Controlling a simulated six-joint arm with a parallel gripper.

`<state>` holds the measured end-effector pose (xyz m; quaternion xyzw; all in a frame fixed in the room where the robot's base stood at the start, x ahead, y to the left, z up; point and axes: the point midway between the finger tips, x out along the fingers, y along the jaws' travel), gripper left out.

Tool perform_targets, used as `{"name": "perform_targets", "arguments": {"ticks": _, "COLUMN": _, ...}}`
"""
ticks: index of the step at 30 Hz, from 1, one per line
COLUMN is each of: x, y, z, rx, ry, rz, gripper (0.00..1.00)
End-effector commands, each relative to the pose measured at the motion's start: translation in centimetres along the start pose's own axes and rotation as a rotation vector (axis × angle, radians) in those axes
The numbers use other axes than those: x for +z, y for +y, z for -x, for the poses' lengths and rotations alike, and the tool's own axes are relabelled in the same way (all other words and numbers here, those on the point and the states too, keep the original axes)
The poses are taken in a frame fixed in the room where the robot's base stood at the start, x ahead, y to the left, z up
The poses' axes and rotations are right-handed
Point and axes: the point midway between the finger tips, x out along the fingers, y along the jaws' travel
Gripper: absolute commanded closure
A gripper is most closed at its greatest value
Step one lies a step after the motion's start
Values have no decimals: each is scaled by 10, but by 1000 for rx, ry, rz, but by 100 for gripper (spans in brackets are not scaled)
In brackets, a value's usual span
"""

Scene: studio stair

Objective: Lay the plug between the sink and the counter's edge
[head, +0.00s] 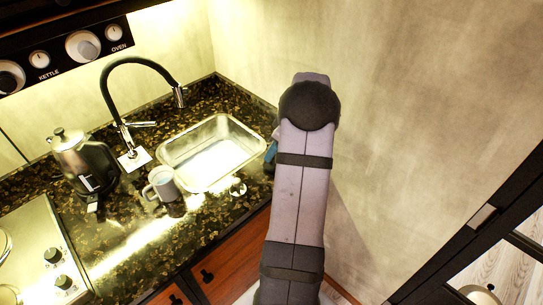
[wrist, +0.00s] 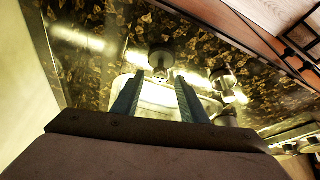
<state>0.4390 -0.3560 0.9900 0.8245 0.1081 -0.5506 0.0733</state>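The plug (head: 238,188) is a small round piece on the dark speckled counter (head: 130,225). It lies in the strip between the steel sink (head: 213,180) and the counter's front edge. In the wrist view the plug (wrist: 161,57) shows as a round disc just beyond my fingertips, in line with the gap between them. My gripper (wrist: 160,78) is open, its two blue fingers apart, with nothing seen between them. In the head view my gripper (head: 270,154) is mostly hidden behind my arm, at the sink's right side.
A grey mug (head: 161,184) stands left of the plug. A kettle (head: 84,160), the black tap (head: 130,140) and a hob (head: 35,250) are further left. A wall rises right of the sink. Wooden drawers (head: 235,257) are below the counter's front edge.

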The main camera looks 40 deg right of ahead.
Motion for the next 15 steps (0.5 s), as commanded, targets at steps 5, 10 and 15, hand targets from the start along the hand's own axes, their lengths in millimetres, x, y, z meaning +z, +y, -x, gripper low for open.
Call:
{"name": "perform_targets", "arguments": {"ticks": 5, "x": 1, "y": 1, "z": 33, "rx": 5, "ry": 2, "rz": 0, "gripper": 61}}
{"name": "perform_targets", "arguments": {"ticks": 10, "x": 0, "y": 1, "z": 60, "rx": 5, "ry": 1, "rz": 1, "gripper": 61}}
{"name": "perform_targets", "arguments": {"ticks": 15, "x": 0, "y": 0, "z": 75, "rx": 2, "ry": 1, "rz": -1, "gripper": 61}}
